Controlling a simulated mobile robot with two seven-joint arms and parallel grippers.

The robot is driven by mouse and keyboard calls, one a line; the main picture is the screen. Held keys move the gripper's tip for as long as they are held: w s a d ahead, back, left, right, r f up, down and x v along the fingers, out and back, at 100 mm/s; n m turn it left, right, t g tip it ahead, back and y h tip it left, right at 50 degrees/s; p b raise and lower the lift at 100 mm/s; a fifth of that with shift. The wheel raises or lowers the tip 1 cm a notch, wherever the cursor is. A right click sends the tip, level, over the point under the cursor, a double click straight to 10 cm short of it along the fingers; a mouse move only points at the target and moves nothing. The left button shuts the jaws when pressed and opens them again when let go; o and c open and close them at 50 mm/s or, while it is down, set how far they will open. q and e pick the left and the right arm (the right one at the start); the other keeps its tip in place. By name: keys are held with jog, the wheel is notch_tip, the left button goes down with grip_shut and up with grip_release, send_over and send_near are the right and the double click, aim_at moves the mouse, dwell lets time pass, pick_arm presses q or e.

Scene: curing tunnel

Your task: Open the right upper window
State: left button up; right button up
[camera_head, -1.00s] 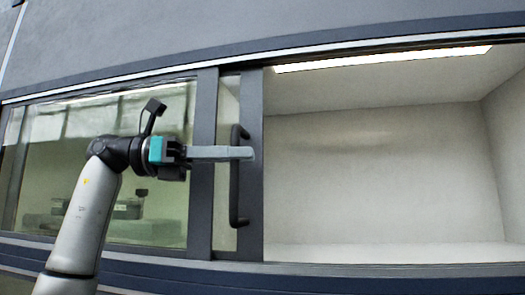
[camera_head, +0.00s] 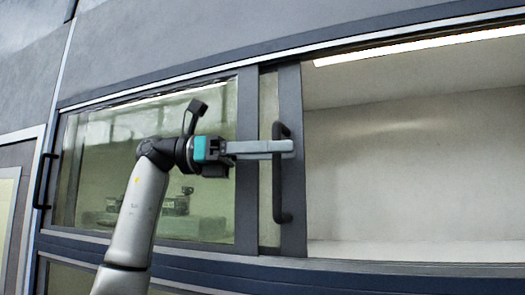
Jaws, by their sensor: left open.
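The right upper window (camera_head: 292,90) is a dark-framed sliding pane. It stands slid to the left, mostly overlapping the left pane, with a wide opening to its right. Its black vertical bar handle (camera_head: 279,190) is on the frame's left part. My left gripper (camera_head: 290,148) comes in from the left, with its long grey fingers level across the upper part of the handle. The jaws are open, though seen edge-on, and I cannot tell whether they touch the bar. The fingers hide a short piece of the handle. My right gripper is out of view.
The left upper window (camera_head: 100,150) is closed glass, with another black handle (camera_head: 43,182) at its left edge. Equipment (camera_head: 180,203) shows dimly behind the glass. The lit white chamber (camera_head: 420,170) is open and empty on the right. A dark sill runs below.

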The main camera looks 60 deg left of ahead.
pick_arm(q)
jog(key=p+v, duration=0.3)
jog(key=v, duration=1.2)
